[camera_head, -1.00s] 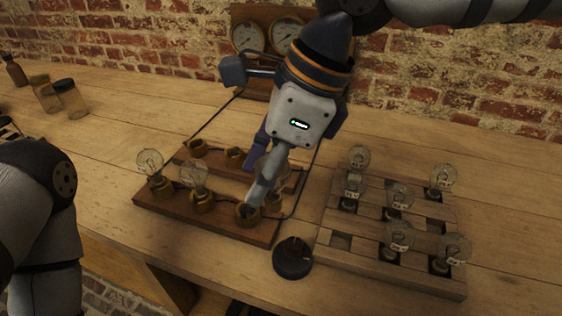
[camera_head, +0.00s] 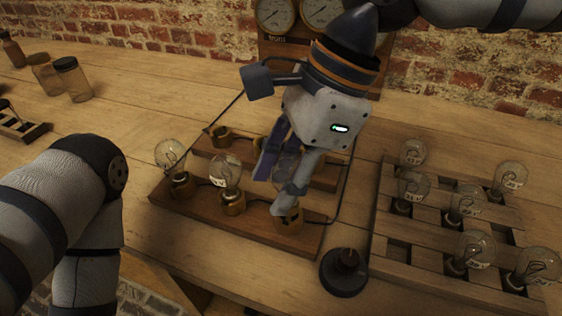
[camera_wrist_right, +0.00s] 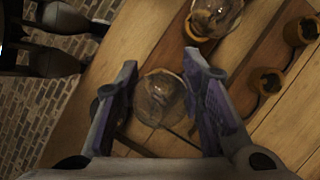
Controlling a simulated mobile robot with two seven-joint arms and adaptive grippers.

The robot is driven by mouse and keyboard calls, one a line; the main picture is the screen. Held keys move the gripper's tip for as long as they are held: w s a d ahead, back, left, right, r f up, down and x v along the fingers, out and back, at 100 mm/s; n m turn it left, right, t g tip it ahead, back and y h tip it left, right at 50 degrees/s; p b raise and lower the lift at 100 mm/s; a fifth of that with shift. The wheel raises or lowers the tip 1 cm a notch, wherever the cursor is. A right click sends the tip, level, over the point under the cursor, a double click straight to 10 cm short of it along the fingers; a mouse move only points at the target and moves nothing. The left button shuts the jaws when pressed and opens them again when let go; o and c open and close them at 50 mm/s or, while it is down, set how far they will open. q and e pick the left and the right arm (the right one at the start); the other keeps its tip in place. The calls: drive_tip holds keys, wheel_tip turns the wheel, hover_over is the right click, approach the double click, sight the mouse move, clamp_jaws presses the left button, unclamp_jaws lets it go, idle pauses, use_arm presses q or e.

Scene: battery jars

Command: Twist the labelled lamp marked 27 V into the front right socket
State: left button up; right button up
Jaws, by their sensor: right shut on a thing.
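My right gripper (camera_head: 276,184) is over the front right socket (camera_head: 288,222) of the wooden socket board (camera_head: 253,232). Its fingers are shut on a clear glass lamp (camera_wrist_right: 160,98), which shows between them in the right wrist view. In the head view the fingers hide most of this lamp, and its marking cannot be read. The lamp is upright at the socket; how deep its base sits is hidden. Two more lamps stand in the front left socket (camera_head: 182,186) and the front middle socket (camera_head: 232,203). My left gripper is out of view.
A wooden rack (camera_head: 385,232) with several labelled lamps stands at the right. A dark round knob (camera_head: 344,272) sits between board and rack. Gauges (camera_head: 275,14) stand behind my right gripper. Jars (camera_head: 73,79) are at the far left. My left arm fills the lower left.

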idle(0.3)
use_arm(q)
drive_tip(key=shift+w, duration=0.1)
use_arm(e)
drive_tip(key=shift+f, duration=0.2)
use_arm(q)
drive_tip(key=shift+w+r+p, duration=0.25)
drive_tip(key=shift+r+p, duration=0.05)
drive_tip(key=shift+p, duration=0.05)
use_arm(e)
drive_tip(key=shift+f, duration=0.9)
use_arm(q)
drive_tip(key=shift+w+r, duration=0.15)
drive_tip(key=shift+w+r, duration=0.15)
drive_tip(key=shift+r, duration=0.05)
use_arm(e)
drive_tip(key=shift+f, duration=0.1)
idle(0.4)
